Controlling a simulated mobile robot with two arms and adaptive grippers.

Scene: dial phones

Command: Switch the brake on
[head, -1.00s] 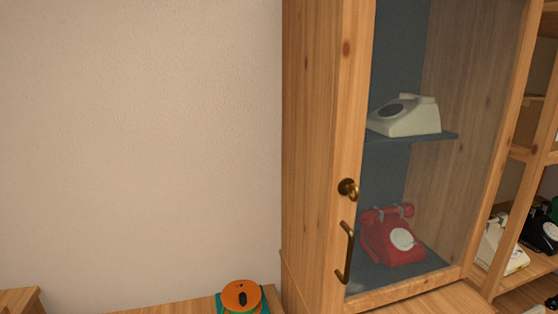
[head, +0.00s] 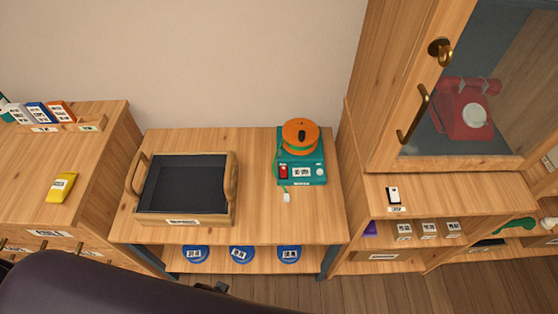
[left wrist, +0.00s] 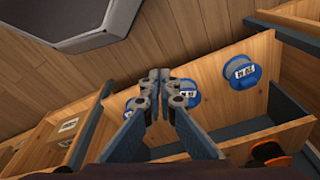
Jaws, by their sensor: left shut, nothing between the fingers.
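A teal device (head: 312,171) stands on the low wooden table in the head view. It carries an orange disc (head: 300,132) on top, a red switch (head: 283,171) at its front left, a white label and a small knob. A cord with a white tag hangs at its front. The switch's position is too small to tell. My left gripper (left wrist: 161,76) is shut and empty in the left wrist view, in front of the shelf under a table. An orange round part (left wrist: 268,152) shows at that view's lower right. My right gripper is not in view.
A black tray with wooden handles (head: 183,184) stands left of the device. Blue labelled spools (head: 241,254) sit on the shelf below. A glass cabinet with a red phone (head: 463,108) rises at right. A yellow item (head: 61,187) lies on the left cabinet.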

